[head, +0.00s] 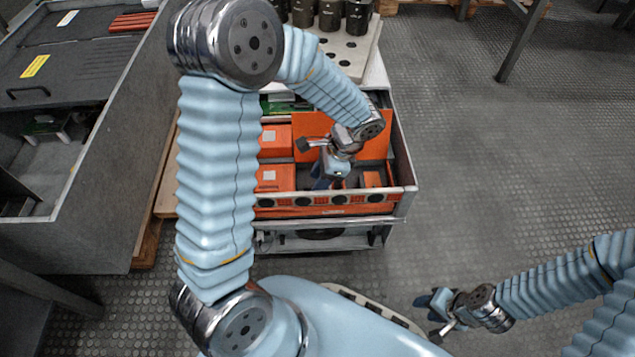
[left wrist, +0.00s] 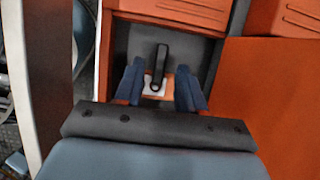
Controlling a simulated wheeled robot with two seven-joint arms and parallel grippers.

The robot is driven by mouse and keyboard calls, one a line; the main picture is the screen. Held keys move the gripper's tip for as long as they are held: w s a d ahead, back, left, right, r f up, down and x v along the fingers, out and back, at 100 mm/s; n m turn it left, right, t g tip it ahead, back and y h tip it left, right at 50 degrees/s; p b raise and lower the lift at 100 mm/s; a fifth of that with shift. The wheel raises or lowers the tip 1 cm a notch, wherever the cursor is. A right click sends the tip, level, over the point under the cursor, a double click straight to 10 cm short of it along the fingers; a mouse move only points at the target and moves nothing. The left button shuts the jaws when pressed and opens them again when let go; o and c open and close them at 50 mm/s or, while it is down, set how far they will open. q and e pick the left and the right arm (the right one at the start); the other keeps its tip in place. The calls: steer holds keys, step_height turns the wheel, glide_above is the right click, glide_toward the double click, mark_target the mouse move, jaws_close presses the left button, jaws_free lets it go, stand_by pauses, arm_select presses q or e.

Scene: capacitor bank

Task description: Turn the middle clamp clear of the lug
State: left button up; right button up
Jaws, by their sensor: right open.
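My left gripper (head: 322,178) reaches down into the orange-lined drawer in the head view. In the left wrist view its two blue fingers (left wrist: 160,88) are apart, one on each side of a black bar-shaped clamp (left wrist: 160,60). Gaps show on both sides of the clamp. The clamp's lower end lies over a small white and copper-coloured piece, which looks like the lug (left wrist: 152,89). Whether this is the middle clamp cannot be told. My right gripper (head: 436,309) is open and empty above the floor at the lower right.
Orange blocks (head: 274,140) fill the left of the drawer (head: 405,165), and an orange panel stands at its back. A bench with dark cylinders (head: 330,14) is behind. A grey cabinet (head: 70,120) stands at the left.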

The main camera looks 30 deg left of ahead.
arm_select(q)
steer(key=shift+s+a+f, duration=0.15)
steer(key=shift+a+f, duration=0.1)
steer(key=shift+f, duration=0.4)
jaws_close()
